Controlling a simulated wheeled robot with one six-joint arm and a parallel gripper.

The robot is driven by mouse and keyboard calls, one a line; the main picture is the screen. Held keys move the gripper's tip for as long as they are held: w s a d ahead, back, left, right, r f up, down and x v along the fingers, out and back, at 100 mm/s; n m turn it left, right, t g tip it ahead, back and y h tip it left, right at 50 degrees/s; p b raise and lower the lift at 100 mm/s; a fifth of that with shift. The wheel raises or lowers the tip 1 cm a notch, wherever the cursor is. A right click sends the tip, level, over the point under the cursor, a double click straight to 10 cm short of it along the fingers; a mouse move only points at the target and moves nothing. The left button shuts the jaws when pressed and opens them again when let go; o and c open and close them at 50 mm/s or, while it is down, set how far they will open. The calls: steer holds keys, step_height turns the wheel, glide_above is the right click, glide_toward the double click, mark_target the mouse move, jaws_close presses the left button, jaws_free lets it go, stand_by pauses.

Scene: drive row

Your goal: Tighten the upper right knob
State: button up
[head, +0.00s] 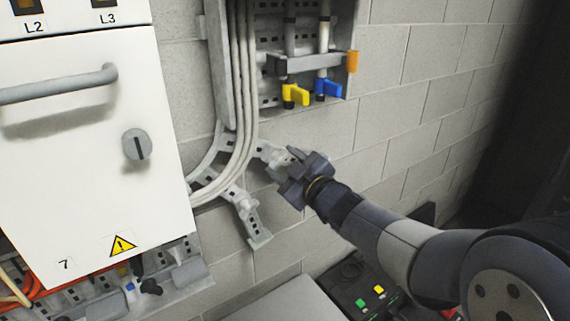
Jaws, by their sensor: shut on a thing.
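A grey bracket with slotted arms (250,214) is on the block wall to the right of the white cabinet, in the head view. Pale cables curve across its middle. My gripper (287,167) is at the end of its upper right arm. Its jaws are shut on the upper right knob there, which is mostly hidden by the dark fingers. How far the knob is turned cannot be seen.
The white cabinet door (95,170) with a bar handle (60,85) and a round grey switch (137,145) stands at left. Yellow (296,94) and blue (328,88) valve levers hang above my gripper. A dark box with coloured buttons (365,290) is below my arm.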

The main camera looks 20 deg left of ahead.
steer(key=shift+c, duration=0.7)
steer(key=shift+m, duration=0.3)
steer(key=shift+r+m+p, duration=0.1)
steer(key=shift+m+p, duration=0.7)
steer(key=shift+p, duration=0.1)
steer(key=m+p, duration=0.3)
steer(key=m, duration=0.3)
steer(key=m+p, duration=0.2)
steer(key=m, duration=0.2)
steer(key=shift+w+m, duration=0.1)
steer(key=shift+m, duration=0.3)
steer(key=shift+m+p, duration=1)
steer(key=shift+m, duration=1)
